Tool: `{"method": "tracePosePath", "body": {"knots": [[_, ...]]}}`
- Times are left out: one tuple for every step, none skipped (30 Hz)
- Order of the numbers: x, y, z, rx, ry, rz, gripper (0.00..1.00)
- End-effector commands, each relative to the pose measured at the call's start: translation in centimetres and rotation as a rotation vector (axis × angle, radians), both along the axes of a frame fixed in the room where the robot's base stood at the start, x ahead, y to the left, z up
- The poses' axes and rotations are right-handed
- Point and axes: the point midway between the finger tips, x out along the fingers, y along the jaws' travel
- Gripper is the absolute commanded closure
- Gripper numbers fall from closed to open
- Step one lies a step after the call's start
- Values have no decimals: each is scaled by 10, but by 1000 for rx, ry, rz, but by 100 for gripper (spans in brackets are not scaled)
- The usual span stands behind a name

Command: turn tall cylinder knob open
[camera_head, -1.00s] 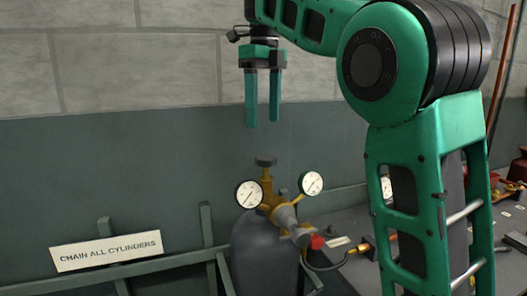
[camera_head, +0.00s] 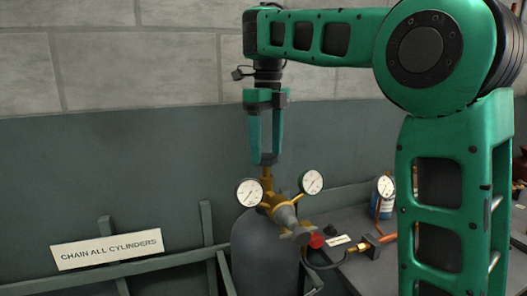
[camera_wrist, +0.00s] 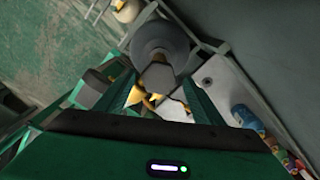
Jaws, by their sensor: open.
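My gripper (camera_head: 265,155) points straight down over the valve. Its green fingers are apart, with their tips at the knob's height, one on each side. I cannot tell whether they touch it. In the wrist view the dark knob (camera_wrist: 158,78) shows between the fingers, in front of the grey cylinder top (camera_wrist: 160,38). My gripper's body hides part of the valve there.
A left gauge (camera_head: 249,192) and a right gauge (camera_head: 311,182) stick out close below the fingertips. A sign (camera_head: 106,250) hangs on the rail at left.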

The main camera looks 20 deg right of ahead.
Motion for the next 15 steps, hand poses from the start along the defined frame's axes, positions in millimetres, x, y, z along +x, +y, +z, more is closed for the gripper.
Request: {"method": "tracePosePath", "body": {"knots": [[0, -1, -2, 0, 0, -2, 38], [0, -1, -2, 0, 0, -1, 38], [0, -1, -3, 0, 0, -1, 38], [-1, 0, -4, 0, 0, 0, 38], [-1, 0, -4, -1, -1, -1, 38], [-1, -1, -5, -1, -1, -1, 38], [-1, 0, -5, -1, -1, 0, 38], [-1, 0, -6, -2, -1, 0, 38], [-1, 0, -6, -2, -1, 0, 38], [-1, 0, -6, -2, -1, 0, 38], [-1, 0, -7, -2, -1, 0, 38], [-1, 0, -7, -2, -1, 0, 38], [-1, 0, -7, -2, -1, 1, 38], [-1, 0, -7, -2, -1, 1, 38], [-1, 0, -7, -2, -1, 1, 38]]}}
